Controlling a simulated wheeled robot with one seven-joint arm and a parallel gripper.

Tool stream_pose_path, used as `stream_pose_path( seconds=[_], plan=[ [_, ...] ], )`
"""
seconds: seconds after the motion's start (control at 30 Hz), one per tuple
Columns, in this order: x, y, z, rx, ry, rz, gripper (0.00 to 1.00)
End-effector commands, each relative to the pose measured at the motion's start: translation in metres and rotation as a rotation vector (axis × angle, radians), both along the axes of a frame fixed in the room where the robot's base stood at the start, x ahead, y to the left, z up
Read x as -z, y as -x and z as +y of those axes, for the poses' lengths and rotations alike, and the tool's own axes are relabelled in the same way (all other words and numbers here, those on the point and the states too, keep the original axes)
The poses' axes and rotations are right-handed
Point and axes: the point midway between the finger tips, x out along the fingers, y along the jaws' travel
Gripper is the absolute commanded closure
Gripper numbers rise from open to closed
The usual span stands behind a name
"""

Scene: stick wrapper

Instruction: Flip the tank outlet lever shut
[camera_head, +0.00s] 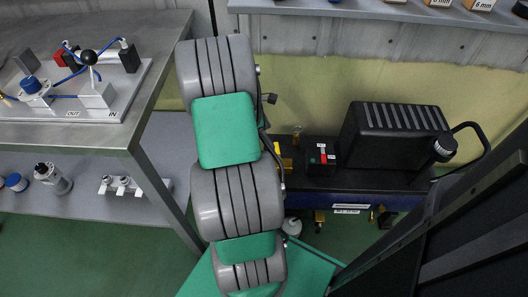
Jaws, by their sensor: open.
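A yellow part shows beside my arm at the machine's left end. I cannot tell which part is the outlet lever or how it is set. My gripper is not in view; only my grey and green arm links show.
A metal bench (60,135) at left carries a plate with blue tubes, a black ball knob and OUT and IN marks. Its lower shelf (95,199) holds several fittings. A grey shelf (380,12) runs along the top. A dark panel fills the lower right. Green floor shows between.

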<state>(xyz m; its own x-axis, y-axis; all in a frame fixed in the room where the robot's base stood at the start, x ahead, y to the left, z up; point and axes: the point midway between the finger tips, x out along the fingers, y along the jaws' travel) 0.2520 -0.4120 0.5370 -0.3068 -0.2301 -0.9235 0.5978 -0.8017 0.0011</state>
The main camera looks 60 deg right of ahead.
Motion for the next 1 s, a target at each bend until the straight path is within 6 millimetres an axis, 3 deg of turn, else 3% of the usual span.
stream_pose_path(
  seconds=[0.4, 0.73, 1.0],
  plan=[
    [0.063, 0.019, -0.014, -0.011, -0.004, 0.003, 0.25],
    [0.068, 0.022, -0.017, -0.009, -0.001, 0.001, 0.25],
    [0.068, 0.022, -0.016, -0.008, -0.002, 0.001, 0.47]
  ],
)
